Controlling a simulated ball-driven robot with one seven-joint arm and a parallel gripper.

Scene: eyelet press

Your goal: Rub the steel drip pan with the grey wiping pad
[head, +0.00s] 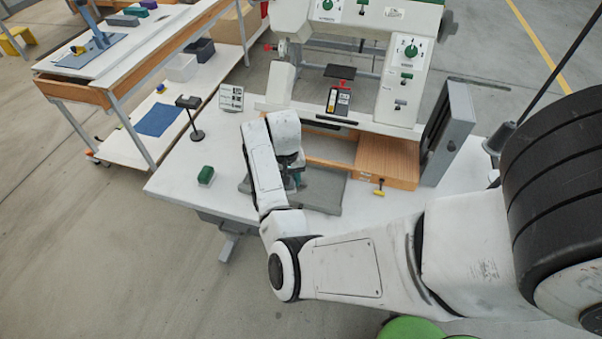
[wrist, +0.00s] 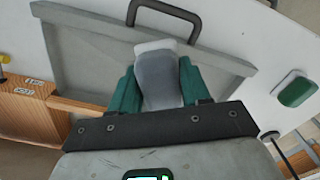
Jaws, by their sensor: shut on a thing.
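The steel drip pan (head: 327,190) is a shallow grey tray on the white bench in front of the press. In the wrist view the pan (wrist: 90,58) shows its raised rim and a dark handle on one side. My gripper (wrist: 158,84) has green fingers, shut on the grey wiping pad (wrist: 160,76). The pad is over the pan's floor, near the rim on the handle side; I cannot tell whether it touches. In the head view my gripper (head: 292,178) is over the left part of the pan, and my arm hides the pad.
A green block (head: 206,175) lies on the bench left of the pan. The press (head: 350,60) stands behind, with a wooden drawer unit (head: 386,160) and a grey upright panel (head: 449,135) at right. A small black stand (head: 194,120) is at back left.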

